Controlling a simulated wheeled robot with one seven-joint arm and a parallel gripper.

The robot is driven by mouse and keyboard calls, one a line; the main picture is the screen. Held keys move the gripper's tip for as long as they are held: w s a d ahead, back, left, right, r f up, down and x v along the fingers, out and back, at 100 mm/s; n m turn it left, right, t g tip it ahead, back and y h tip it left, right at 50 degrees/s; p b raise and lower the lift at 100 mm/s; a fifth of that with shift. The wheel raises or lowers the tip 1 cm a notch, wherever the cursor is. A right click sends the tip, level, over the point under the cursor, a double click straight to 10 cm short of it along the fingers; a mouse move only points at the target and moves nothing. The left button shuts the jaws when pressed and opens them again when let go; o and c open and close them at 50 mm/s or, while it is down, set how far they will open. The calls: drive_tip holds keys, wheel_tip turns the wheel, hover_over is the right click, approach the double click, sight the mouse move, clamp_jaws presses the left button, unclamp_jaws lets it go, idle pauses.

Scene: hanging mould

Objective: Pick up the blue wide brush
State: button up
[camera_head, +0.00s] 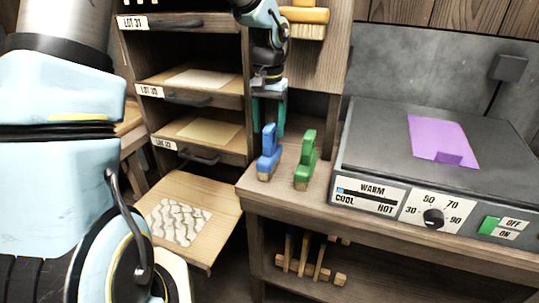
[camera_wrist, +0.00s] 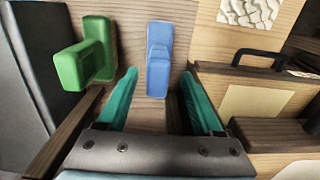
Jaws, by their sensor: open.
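The blue wide brush (camera_head: 268,153) stands upright on the wooden counter, near its left end. In the wrist view the blue brush (camera_wrist: 159,58) lies ahead of the fingertips, a little right of the middle. My gripper (camera_head: 268,122) is open and empty, with its teal fingers pointing down above and behind the blue brush. In the wrist view the fingers of my gripper (camera_wrist: 160,80) are spread apart, and the brush shows beyond the gap between them. I cannot tell how far above the brush the fingertips are.
A green brush (camera_head: 306,160) stands close to the right of the blue one. A grey warmer box (camera_head: 385,135) with a purple sheet (camera_head: 440,138) is farther right. Shelves with drawers (camera_head: 195,130) stand at left, the lowest board (camera_head: 225,195) pulled out. A yellow brush (camera_head: 304,15) hangs above.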

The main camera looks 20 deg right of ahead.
sight(270, 139)
wheel_tip(270, 139, down, 4)
drive_tip(key=shift+s+d+f+p, duration=0.1)
drive_tip(key=shift+s+f+p, duration=0.1)
drive_tip(key=shift+p, duration=0.25)
drive_tip(key=shift+w, duration=0.1)
clamp_jaws()
idle(1.1)
